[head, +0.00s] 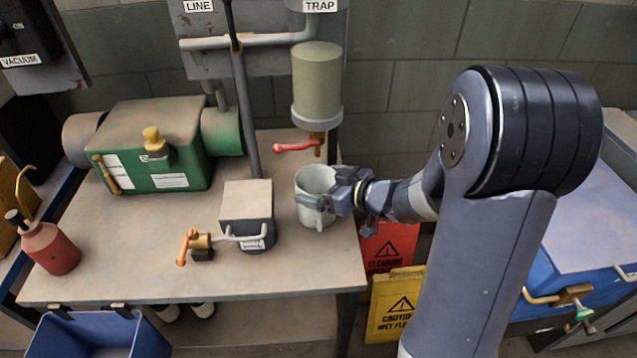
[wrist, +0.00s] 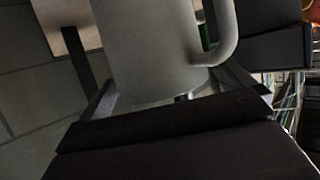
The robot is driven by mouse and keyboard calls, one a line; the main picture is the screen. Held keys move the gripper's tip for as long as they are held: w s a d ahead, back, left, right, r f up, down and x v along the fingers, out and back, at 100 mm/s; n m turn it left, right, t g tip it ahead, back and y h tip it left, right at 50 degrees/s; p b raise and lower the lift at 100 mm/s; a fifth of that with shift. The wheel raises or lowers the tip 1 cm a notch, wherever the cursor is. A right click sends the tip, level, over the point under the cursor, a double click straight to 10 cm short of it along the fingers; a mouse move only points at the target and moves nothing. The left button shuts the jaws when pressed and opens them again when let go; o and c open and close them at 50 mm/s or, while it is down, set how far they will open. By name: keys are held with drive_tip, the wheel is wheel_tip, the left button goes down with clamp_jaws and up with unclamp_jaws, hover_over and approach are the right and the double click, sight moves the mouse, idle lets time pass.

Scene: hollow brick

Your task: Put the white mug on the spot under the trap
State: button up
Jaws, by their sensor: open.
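The white mug (head: 313,181) stands upright near the right edge of the workbench, below and in line with the trap (head: 317,85). It also fills the middle of the wrist view (wrist: 158,48), with its handle on the right. My gripper (head: 322,202) reaches in from the right, with its fingers around the mug. The jaws are open, with a finger on either side of the mug. The trap's brass outlet (head: 318,143) and red lever (head: 296,147) are above the mug. No marked spot shows; the mug and gripper cover that part of the bench.
A green pump (head: 155,140) and red bottle (head: 48,243) are farther left. The front middle of the workbench (head: 120,280) is clear. Caution signs (head: 396,305) stand beside the bench.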

drive_tip(key=p+v, duration=0.1)
drive_tip(key=v, duration=0.9)
drive_tip(key=shift+s+d+p, duration=0.2)
drive_tip(key=shift+p, duration=0.1)
